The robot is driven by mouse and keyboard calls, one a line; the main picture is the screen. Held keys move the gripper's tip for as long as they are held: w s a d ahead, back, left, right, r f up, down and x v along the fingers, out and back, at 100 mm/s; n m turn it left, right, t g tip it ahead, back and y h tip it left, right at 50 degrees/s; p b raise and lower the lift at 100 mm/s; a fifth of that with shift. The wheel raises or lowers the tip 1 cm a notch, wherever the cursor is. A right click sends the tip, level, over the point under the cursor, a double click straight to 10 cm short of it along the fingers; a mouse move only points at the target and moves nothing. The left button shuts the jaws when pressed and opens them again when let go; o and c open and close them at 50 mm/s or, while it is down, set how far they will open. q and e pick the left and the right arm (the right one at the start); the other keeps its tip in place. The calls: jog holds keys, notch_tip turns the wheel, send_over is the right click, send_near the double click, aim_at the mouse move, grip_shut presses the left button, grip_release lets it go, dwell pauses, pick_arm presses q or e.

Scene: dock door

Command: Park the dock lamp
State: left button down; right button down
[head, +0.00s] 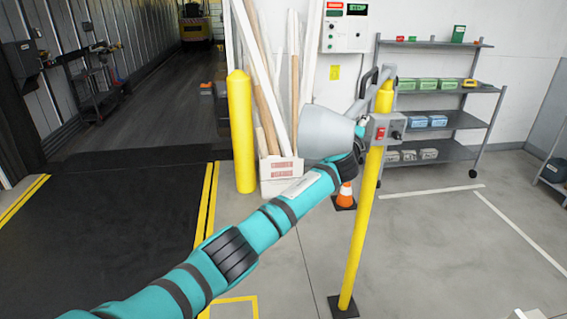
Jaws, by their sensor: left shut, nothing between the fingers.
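The dock lamp (325,131) has a grey, bell-shaped head on a jointed grey arm (376,85). The arm is fixed near the top of a yellow post (362,235). The lamp head hangs to the left of the post. A grey box with a red button (380,132) sits on the post. My teal left arm reaches up from the bottom left. My left gripper (357,150), dark and small, is shut and empty at the lower right of the lamp head, close to the post. I cannot tell whether it touches the lamp. My right gripper is out of view.
A thick yellow bollard (241,130) and a white bin of long boards (280,174) stand behind the lamp. An orange cone (345,195) is on the floor by the post. A shelf rack (440,118) stands at the right.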

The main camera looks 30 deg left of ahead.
pick_arm(q)
jog(key=s+a+r+m+g+h+b, duration=0.4)
jog(key=s+r+m+h, duration=0.4)
jog(key=m, duration=0.5)
jog(key=s+a+r+m+g+h+b, duration=0.1)
jog(key=s+a+r+m+g+h, duration=0.3)
jog(key=s+m+h, duration=0.5)
jog(key=s+a+f+m+g+y+b, duration=0.1)
jog(key=s+a+m+g+y, duration=0.1)
jog(key=s+a+m+g, duration=0.5)
jog(key=s+a+f+m+g+y+b, duration=0.1)
jog(key=s+a+m+g+y+b, duration=0.3)
jog(key=s, duration=0.7)
jog(key=w+d+f+t+p, duration=0.1)
jog(key=d+f+p, duration=0.1)
jog(key=d, duration=0.3)
jog(key=w+d+f+m+t+h+p, duration=0.1)
jog(key=d+f+p, duration=0.1)
jog(key=d, duration=0.4)
jog(key=shift+w+f+p, duration=0.3)
jog(key=shift+f+p, duration=0.1)
jog(key=shift+p, duration=0.15)
jog(key=shift+d, duration=0.1)
